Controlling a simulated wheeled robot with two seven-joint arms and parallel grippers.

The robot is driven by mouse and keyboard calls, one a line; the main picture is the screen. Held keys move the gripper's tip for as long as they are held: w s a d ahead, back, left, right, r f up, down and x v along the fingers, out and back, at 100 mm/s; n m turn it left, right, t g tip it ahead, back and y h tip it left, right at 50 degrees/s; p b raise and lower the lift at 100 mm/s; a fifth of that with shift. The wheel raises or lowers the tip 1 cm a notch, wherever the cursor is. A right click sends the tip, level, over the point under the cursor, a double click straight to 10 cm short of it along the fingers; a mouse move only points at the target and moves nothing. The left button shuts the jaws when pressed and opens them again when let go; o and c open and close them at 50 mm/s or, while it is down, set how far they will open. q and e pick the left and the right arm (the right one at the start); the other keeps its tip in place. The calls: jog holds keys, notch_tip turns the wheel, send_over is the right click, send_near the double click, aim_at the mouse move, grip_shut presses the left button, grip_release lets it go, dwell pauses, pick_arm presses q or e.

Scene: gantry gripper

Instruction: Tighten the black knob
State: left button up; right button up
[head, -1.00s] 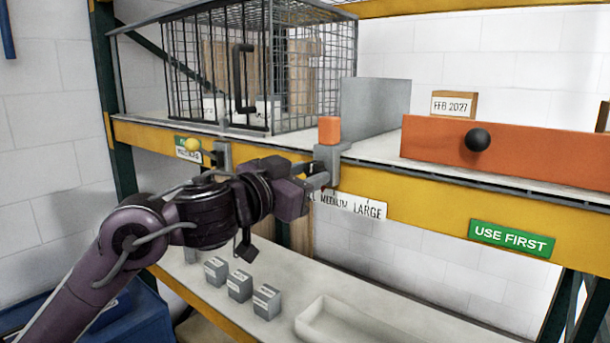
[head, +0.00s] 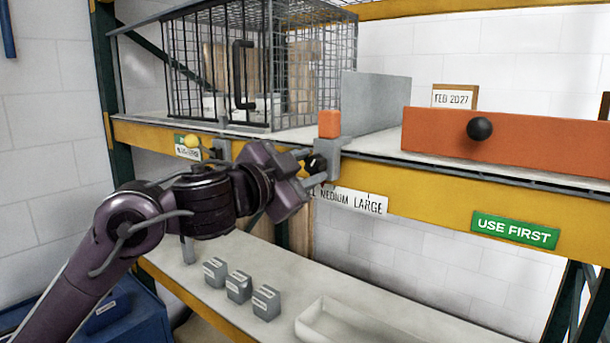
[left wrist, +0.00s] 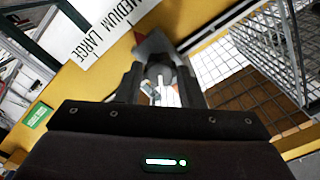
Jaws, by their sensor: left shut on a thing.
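The black knob (head: 317,165) sticks out of the grey clamp block (head: 328,150) on the yellow beam, below an orange block (head: 329,123). My left gripper (head: 311,167) is at the knob, shut on it, with its fingers on either side. In the left wrist view the fingers (left wrist: 161,88) close around the dark knob (left wrist: 160,72), which is partly hidden between them. Whether the knob has turned cannot be told. My right gripper is not in view.
A size label (head: 350,202) sits on the beam below the clamp. A wire cage (head: 290,70) stands behind left, a grey plate (head: 376,103) behind. An orange drawer front (head: 560,147) with another black knob (head: 479,128) is at right. Small grey blocks (head: 238,287) lie on the lower shelf.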

pick_arm(q)
jog(key=m+b, duration=0.2)
jog(key=m, duration=0.3)
jog(key=shift+f+m, duration=0.1)
jog(key=shift+m, duration=0.2)
jog(key=m+b, duration=0.3)
jog(key=m, duration=0.2)
jog(key=shift+m, duration=0.3)
jog(key=m+b, duration=0.3)
jog(key=m, duration=0.2)
jog(key=m+b, duration=0.2)
jog(key=m, duration=0.4)
jog(key=o, duration=1)
